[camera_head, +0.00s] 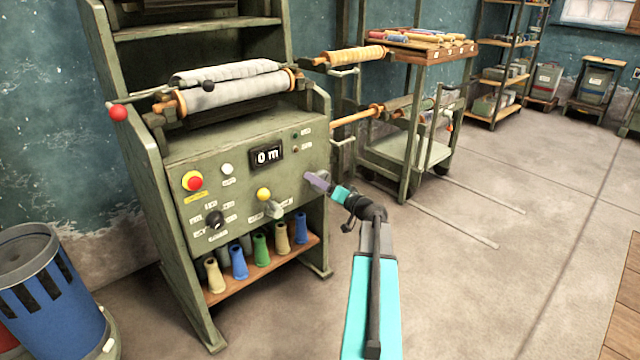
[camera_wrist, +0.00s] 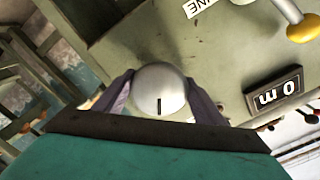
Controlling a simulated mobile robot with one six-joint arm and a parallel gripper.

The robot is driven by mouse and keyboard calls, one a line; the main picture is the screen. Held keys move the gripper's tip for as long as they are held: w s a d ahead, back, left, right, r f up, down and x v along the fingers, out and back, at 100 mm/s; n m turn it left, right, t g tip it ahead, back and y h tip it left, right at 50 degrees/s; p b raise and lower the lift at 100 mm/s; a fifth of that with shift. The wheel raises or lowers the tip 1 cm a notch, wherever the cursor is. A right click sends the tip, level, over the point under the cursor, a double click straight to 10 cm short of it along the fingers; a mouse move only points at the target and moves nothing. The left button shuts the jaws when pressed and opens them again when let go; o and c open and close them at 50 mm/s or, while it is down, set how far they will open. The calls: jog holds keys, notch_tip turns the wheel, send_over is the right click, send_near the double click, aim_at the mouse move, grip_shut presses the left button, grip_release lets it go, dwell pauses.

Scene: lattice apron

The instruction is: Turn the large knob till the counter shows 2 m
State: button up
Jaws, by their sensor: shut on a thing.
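The machine's green front panel (camera_head: 240,180) carries the counter (camera_head: 266,155), a black window reading "0 m". The counter also shows upside down in the wrist view (camera_wrist: 275,92). The large knob (camera_wrist: 160,84) is round and silver-grey with a black index mark, which points to the bottom of the wrist view. My gripper (camera_head: 317,182) is at the panel's right side, its two purple fingers shut on the knob from both sides. In the head view the fingers hide the knob.
A yellow-tipped lever (camera_head: 264,195), a red button (camera_head: 193,181) and a black selector (camera_head: 215,219) are left of my gripper. Several coloured cones (camera_head: 261,249) stand on the shelf below. A spool cart (camera_head: 420,150) is behind at right. Open floor lies to the right.

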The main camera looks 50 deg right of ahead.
jog(key=m, duration=0.3)
jog(key=m+p, duration=0.1)
jog(key=m, duration=0.2)
jog(key=shift+a+r, duration=0.1)
jog(key=shift+r, duration=0.1)
jog(key=m+p, duration=0.3)
jog(key=m, duration=0.2)
jog(key=shift+r, duration=0.15)
jog(key=m+p, duration=0.5)
jog(key=m, duration=0.2)
jog(key=shift+r, duration=0.2)
jog(key=m+p, duration=0.3)
jog(key=shift+m, duration=0.4)
jog(key=shift+f+m+p, duration=0.1)
jog(key=shift+m+p, duration=0.5)
jog(key=o, duration=1.1)
jog(key=shift+c, duration=0.2)
jog(key=shift+s, duration=0.1)
